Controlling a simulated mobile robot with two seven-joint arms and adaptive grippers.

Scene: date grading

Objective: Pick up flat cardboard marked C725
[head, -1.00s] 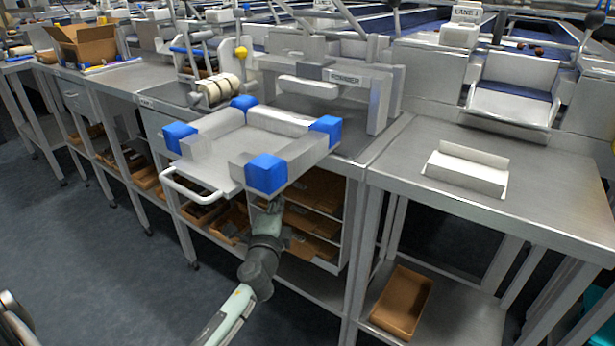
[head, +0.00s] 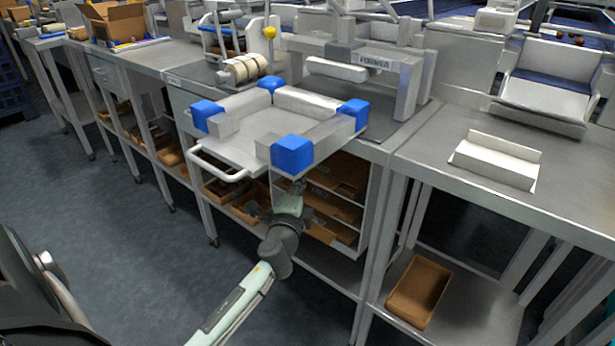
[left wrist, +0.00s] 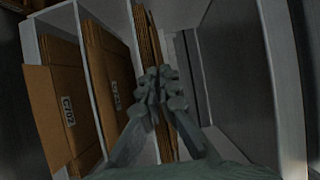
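My left gripper (left wrist: 160,92) is in front of an upright stack of flat brown cardboard (left wrist: 150,40) in the left wrist view. Its fingertips look together, and I see nothing clearly held between them. They hide part of that stack, and no label shows on it. Left of it, another cardboard stack (left wrist: 103,75) has a white label (left wrist: 116,96) too blurred to read surely. The leftmost cardboard (left wrist: 62,110) reads C702. In the head view the left gripper (head: 297,188) is just below the blue-cornered fixture, at the shelf opening. My right gripper is not in view.
Grey dividers (left wrist: 82,50) separate the stacks. The fixture (head: 292,155) with its white handle (head: 215,170) overhangs the shelf (head: 335,190). A brown open tray (head: 420,290) sits on the lower shelf at right. A white folded piece (head: 495,160) lies on the right table.

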